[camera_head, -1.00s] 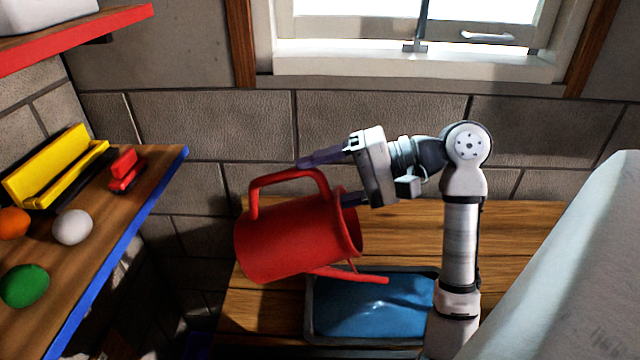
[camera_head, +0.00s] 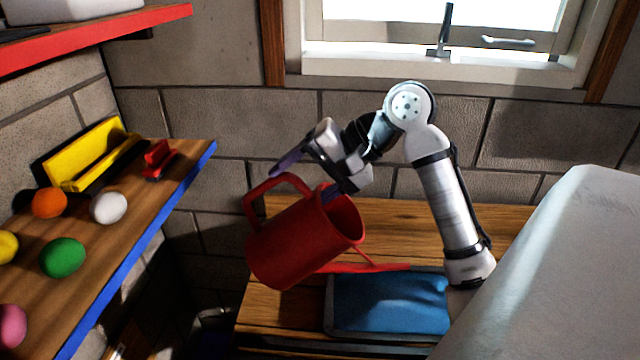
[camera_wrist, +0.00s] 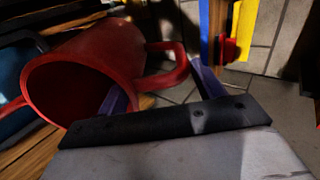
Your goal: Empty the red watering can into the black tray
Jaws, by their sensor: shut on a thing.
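The red watering can (camera_head: 295,245) hangs tilted in the air, its open mouth facing up and right. Its thin spout (camera_head: 385,268) lies about level and reaches over the black tray (camera_head: 331,318). A blue, rippled surface fills the tray, which rests on the wooden bench. My gripper (camera_head: 305,180) is shut on the can near its handle and rim. In the wrist view, the can (camera_wrist: 105,55) is at upper left. One finger is at its mouth, and the other is beyond the handle (camera_wrist: 168,72). The inside of the can is dark, and I cannot see any contents.
A wooden shelf (camera_head: 150,205) with a blue edge stands at left, bearing several coloured balls and a yellow object (camera_head: 95,150). A large pale surface (camera_head: 560,270) takes up the right. The block wall and window are behind. Bare wood (camera_head: 400,212) lies behind the tray.

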